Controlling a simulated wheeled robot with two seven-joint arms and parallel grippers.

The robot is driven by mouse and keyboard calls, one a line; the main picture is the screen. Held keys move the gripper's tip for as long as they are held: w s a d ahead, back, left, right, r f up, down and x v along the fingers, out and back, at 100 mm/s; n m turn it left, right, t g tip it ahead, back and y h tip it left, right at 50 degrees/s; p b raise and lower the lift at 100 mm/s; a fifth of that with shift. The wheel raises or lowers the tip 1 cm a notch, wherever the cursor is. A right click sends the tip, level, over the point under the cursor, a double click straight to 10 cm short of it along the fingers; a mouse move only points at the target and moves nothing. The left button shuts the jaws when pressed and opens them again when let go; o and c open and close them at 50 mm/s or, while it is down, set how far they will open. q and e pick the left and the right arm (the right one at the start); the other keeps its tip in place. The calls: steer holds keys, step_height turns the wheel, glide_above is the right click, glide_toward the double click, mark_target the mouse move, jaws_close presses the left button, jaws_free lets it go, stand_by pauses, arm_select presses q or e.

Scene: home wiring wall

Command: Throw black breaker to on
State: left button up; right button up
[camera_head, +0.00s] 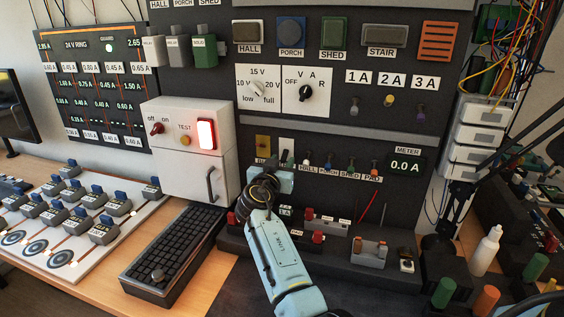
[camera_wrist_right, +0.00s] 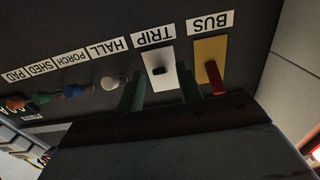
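The black lever (camera_wrist_right: 160,71), the only black one I can make out in the row, sits on a white plate labelled TRIP in the right wrist view, which shows the panel upside down. In the head view the white plate (camera_head: 287,146) shows above my right gripper (camera_head: 277,178), whose hand partly covers the row. In the right wrist view my right gripper (camera_wrist_right: 160,92) is open, its two dark green fingers on either side of the lever, with no clear contact. The dark hand body fills the lower part. My left gripper is not in view.
A yellow BUS plate (camera_wrist_right: 209,62) with a red lever stands close beside one finger. A white HALL lever (camera_wrist_right: 115,83) is near the other finger. A white box (camera_head: 185,140) with a lit red lamp stands left of my arm. A keyboard (camera_head: 175,255) lies below it.

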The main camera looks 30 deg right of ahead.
steer(key=shift+w+d, duration=0.35)
steer(key=shift+d, duration=0.05)
